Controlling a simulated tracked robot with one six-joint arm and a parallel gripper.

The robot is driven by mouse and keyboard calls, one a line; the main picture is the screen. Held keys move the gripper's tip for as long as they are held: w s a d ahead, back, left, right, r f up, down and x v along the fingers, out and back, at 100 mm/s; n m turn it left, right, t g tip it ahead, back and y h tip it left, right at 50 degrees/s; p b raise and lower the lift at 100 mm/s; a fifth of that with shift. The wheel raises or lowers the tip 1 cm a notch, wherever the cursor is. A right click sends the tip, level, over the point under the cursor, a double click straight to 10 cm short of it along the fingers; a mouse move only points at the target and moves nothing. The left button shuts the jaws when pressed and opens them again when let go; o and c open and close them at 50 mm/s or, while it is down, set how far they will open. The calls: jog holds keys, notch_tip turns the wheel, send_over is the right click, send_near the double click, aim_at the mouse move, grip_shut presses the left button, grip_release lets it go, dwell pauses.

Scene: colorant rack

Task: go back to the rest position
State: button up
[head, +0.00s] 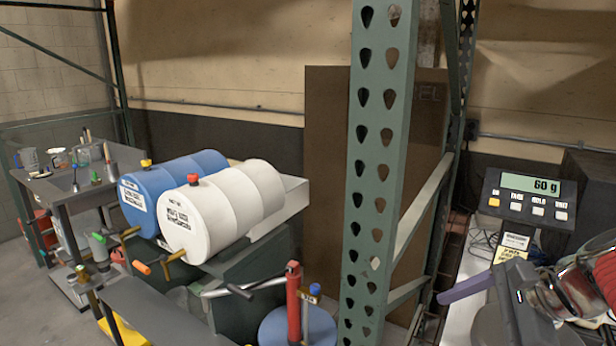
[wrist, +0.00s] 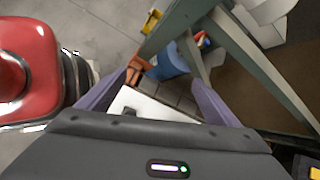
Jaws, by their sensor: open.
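My gripper (head: 446,296) is at the lower right of the head view, beside the scale display. One purple finger shows there, pointing left; the other is hidden. In the wrist view both purple fingers stand wide apart, and my gripper (wrist: 158,77) is open with nothing held between them. A white surface (wrist: 160,106) lies beyond the fingers.
A scale display (head: 530,194) reading 60 g stands behind my gripper. A green perforated rack post (head: 372,150) rises left of it. Blue (head: 135,205) and white (head: 190,225) drums lie further left. A red object (wrist: 30,60) is close on the left in the wrist view.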

jog(key=s+a+f+n+h, duration=0.3)
jog(key=s+a+n, duration=0.1)
jog(key=n, duration=0.6)
jog(key=s+a+f+n+h, duration=0.2)
jog(key=a+n, duration=0.4)
jog(key=n, duration=0.4)
jog(key=shift+s+f+h, duration=0.4)
jog(key=shift+s+f, duration=0.4)
jog(key=shift+s, duration=0.1)
